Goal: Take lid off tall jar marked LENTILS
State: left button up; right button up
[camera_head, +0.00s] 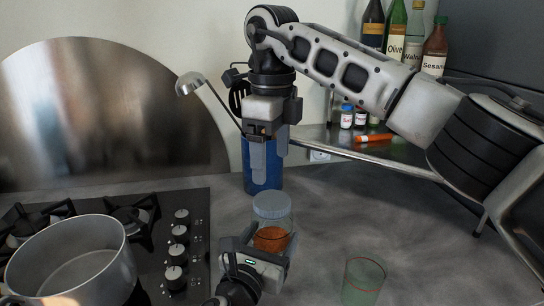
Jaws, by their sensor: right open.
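A clear jar (276,222) with orange contents and a grey-blue lid (272,204) stands upright near the middle of the picture. The lid is on the jar. No label shows on the side facing me. My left gripper (270,240) comes in low from the front, with its fingers on either side of the jar's body, seemingly closed on it. It hides the lower part of the jar. My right gripper (270,152) points down, open and empty, above and behind the lid in the picture, apart from it.
A blue utensil holder (264,178) with a ladle (190,84) stands behind the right gripper. A green glass (362,280) is at the right front. A pot (75,262) sits on the hob at left. Bottles (395,35) stand on a back shelf. The counter at right is mostly clear.

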aim_at(272, 200)
jog(key=m, duration=1.7)
jog(key=shift+m, duration=0.3)
jog(key=m, duration=1.1)
jog(key=shift+m, duration=0.3)
jog(key=m, duration=0.3)
jog(key=shift+m, duration=0.4)
jog(key=shift+f+m, duration=0.3)
jog(key=shift+f, duration=0.05)
notch_tip(272, 200, down, 7)
jog(key=shift+f, duration=0.15)
